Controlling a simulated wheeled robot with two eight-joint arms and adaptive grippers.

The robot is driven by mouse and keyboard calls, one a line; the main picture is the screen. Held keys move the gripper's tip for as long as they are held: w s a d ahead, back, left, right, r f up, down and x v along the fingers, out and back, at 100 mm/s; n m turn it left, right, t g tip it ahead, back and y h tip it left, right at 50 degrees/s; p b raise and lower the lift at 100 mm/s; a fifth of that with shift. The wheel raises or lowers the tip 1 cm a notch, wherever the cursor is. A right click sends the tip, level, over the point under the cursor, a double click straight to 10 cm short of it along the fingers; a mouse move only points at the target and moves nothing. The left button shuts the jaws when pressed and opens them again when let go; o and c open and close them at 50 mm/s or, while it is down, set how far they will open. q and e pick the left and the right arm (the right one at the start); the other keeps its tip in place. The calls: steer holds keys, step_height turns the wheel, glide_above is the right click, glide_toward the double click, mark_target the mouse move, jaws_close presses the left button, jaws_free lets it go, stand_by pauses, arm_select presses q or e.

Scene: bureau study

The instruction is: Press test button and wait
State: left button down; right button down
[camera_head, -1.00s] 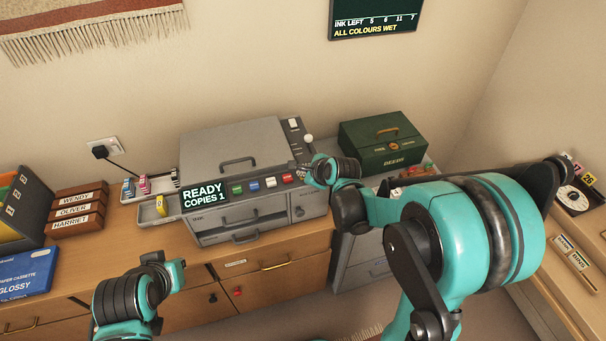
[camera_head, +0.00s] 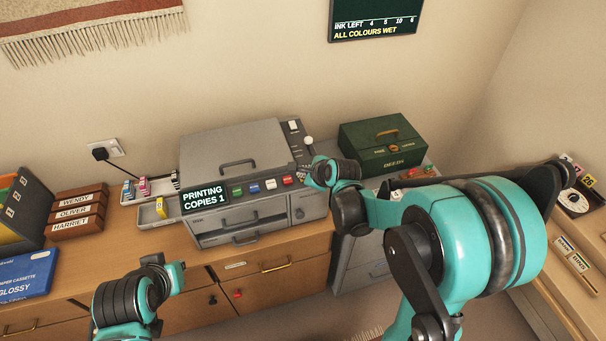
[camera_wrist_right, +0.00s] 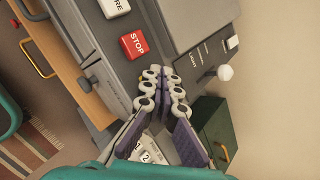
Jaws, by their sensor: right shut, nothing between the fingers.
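The grey printer (camera_head: 232,150) stands on the wooden desk; its display (camera_head: 204,198) reads "PRINTING COPIES 1". A row of green (camera_head: 237,191), blue (camera_head: 254,188), white (camera_head: 270,184) and red (camera_head: 287,181) buttons runs along its front. In the right wrist view the red button (camera_wrist_right: 133,44) reads "STOP"; the white one (camera_wrist_right: 115,7) is cut off. I cannot read which is the test button. My right gripper (camera_wrist_right: 163,76) is shut and empty, over the panel just beyond the red button. My left gripper (camera_head: 155,260) is low at the left; its fingers are unclear.
A wall board (camera_head: 375,22) shows ink left 4, 5, 10, 6 and "ALL COLOURS WET". A white-knobbed lever (camera_wrist_right: 225,72) and a green deeds box (camera_head: 383,145) are near the right gripper. Ink cartridges (camera_head: 144,187) and wooden name boxes (camera_head: 78,212) stand left of the printer.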

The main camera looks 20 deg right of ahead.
steer(key=shift+r, duration=0.3)
step_height(320, 180, up, 6)
steer(key=p, duration=0.5)
stand_by(0.3)
stand_by(0.4)
